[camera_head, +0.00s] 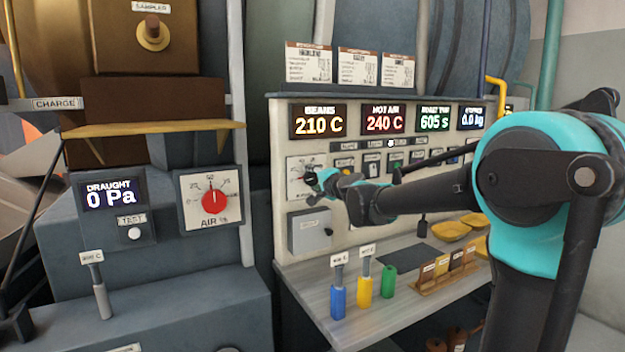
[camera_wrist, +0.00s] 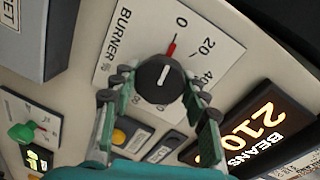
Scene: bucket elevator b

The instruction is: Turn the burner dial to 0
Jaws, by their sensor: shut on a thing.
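The burner dial (camera_wrist: 158,90) is a round black knob with a white line and a red pointer, on a white plate with a printed scale in the wrist view. The pointer is turned towards the 0 mark (camera_wrist: 182,20), at or very close to it. My gripper (camera_wrist: 160,82) has its fingers on both sides of the knob and is shut on it. In the head view, my gripper (camera_head: 318,185) is at the dial plate (camera_head: 297,162) on the console's left side and hides part of the dial.
A grey box (camera_head: 310,231) juts from the console just below the dial. Displays (camera_head: 317,121) run above it. The shelf below holds blue, yellow and green handled tools (camera_head: 364,290) and yellow bowls (camera_head: 452,231). A red AIR dial (camera_head: 215,202) is on the left machine.

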